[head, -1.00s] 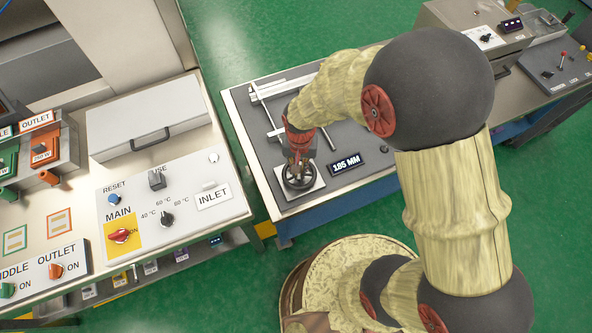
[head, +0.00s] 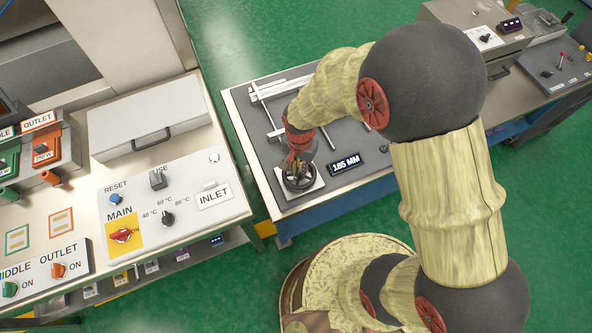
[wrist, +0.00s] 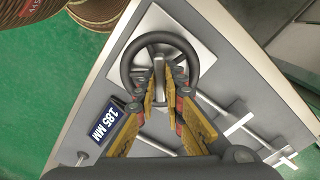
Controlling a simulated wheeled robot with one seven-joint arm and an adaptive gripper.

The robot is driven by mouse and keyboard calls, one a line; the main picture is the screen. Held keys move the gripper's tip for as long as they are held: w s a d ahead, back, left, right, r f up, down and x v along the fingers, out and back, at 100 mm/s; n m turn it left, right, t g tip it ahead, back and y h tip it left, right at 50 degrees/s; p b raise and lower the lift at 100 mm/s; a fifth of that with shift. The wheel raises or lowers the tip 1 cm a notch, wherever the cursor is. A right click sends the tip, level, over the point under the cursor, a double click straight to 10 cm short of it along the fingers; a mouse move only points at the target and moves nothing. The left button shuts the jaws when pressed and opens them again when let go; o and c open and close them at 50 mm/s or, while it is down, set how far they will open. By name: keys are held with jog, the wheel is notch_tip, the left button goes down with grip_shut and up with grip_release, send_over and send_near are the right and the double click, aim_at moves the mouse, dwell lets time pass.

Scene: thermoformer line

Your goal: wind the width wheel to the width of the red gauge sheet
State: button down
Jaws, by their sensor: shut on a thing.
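The width wheel (head: 300,188) is a dark hand wheel on a pale square plate on the grey bench top. It also shows in the wrist view (wrist: 160,37), its rim around my gripper's fingertips. In the head view my gripper (head: 298,167) is just over the wheel. A dark display (head: 345,164) beside the wheel reads 185 MM, and it also shows in the wrist view (wrist: 99,121). I cannot make out a red gauge sheet in either view.
Pale metal rails (head: 283,88) with crossbars lie on the bench behind the wheel. A control panel (head: 190,215) with MAIN and INLET labels stands to the left, across a green floor gap. A grey box (head: 466,38) with a handle stands at the back right.

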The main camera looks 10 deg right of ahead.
jog(key=shift+m, duration=0.7)
jog(key=shift+m, duration=1.4)
jog(key=shift+p, duration=0.3)
jog(key=shift+m, duration=1.4)
jog(key=c, duration=1.8)
grip_release()
jog(key=shift+r, duration=0.1)
